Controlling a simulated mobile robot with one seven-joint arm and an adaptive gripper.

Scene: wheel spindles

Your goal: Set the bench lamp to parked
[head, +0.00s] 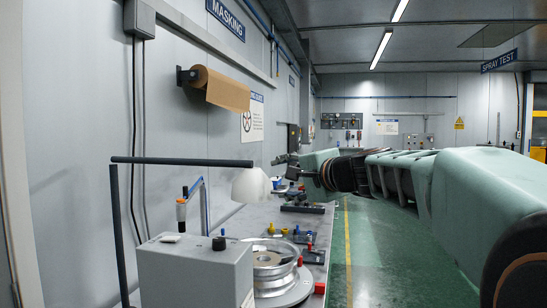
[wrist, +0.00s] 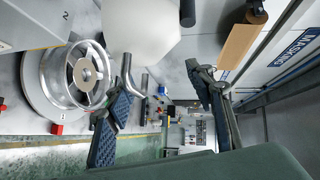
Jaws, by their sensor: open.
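The bench lamp has a white shade (head: 251,186) on the end of a black horizontal arm (head: 182,161). A dark upright post carries that arm at the left of the bench. In the wrist view the white shade (wrist: 140,28) fills the top middle, close to the camera. My gripper (head: 306,173) is to the right of the shade in the head view, apart from it in the picture. In the wrist view my gripper (wrist: 157,88) has its two fingers spread wide with nothing between the pads. A bent grey tube (wrist: 127,75) shows near the left finger; I cannot tell what it belongs to.
A grey box (head: 195,272) stands at the bench front, with a silver wheel (head: 275,259) beside it. Small coloured fittings (head: 284,230) and black parts lie farther along the bench (head: 237,221). A brown paper roll (head: 222,88) hangs on the wall. The green floor (head: 385,255) is clear.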

